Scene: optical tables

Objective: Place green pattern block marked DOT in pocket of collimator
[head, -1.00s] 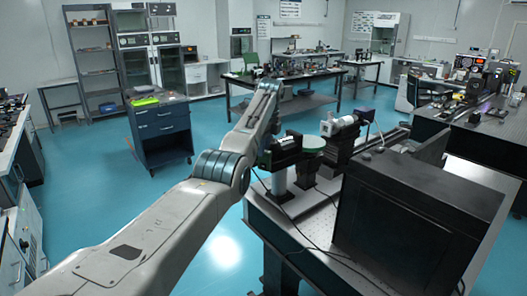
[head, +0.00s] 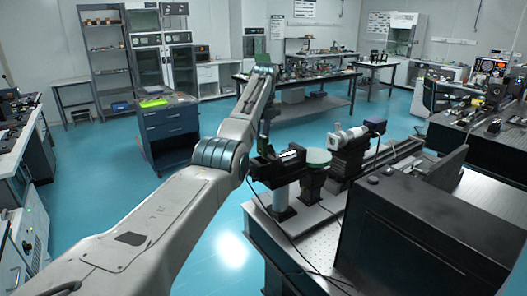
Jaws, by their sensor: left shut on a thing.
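My left arm comes in from the lower left and bends down at the wrist. My left gripper (head: 265,143) points down beside the near black housing of the bench optics. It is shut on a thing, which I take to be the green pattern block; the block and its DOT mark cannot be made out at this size. The black housing (head: 283,165), apparently the collimator, stands on a pale post on the optical table. I cannot make out its pocket, and my arm covers part of its left side. My right gripper is not in view.
A large black box (head: 410,235) fills the table's near right. A cable hangs at the front edge. A blue drawer cabinet (head: 171,130) stands behind left on open floor.

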